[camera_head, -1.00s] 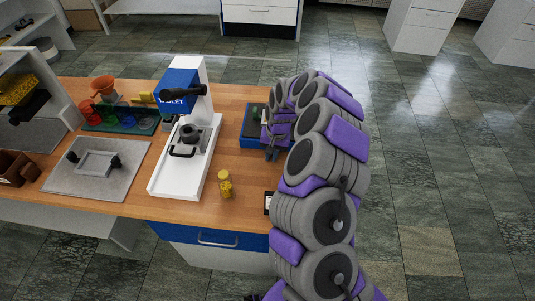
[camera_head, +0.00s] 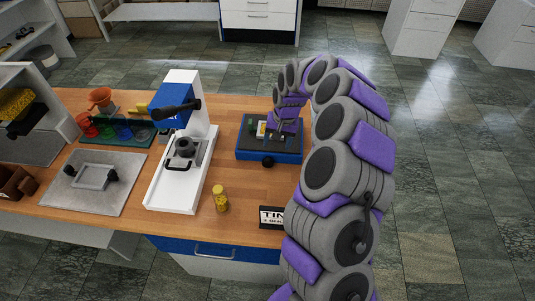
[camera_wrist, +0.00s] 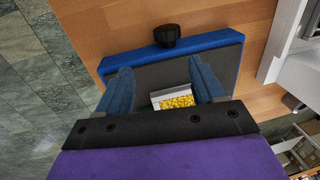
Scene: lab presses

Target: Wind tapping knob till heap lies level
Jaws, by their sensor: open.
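The tapping unit is a blue box (camera_head: 262,154) with a dark top, on the right part of the wooden bench. Its black knob (camera_head: 268,161) sticks out of the near side; in the wrist view the knob (camera_wrist: 167,35) is at the top, beyond my fingertips. A small pale tray (camera_wrist: 157,96) holding a yellow granular heap (camera_wrist: 178,102) shows on the dark top; my gripper partly hides it, and I cannot tell how level the heap is. My gripper (camera_wrist: 160,72) is open above the dark top, its blue fingers either side of the tray, apart from the knob.
A white press (camera_head: 172,190) with a blue head stands to the left. A small yellow jar (camera_head: 221,198) stands between it and a black sign (camera_head: 271,218) at the front edge. A grey mat (camera_head: 94,184) and coloured cups lie farther left.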

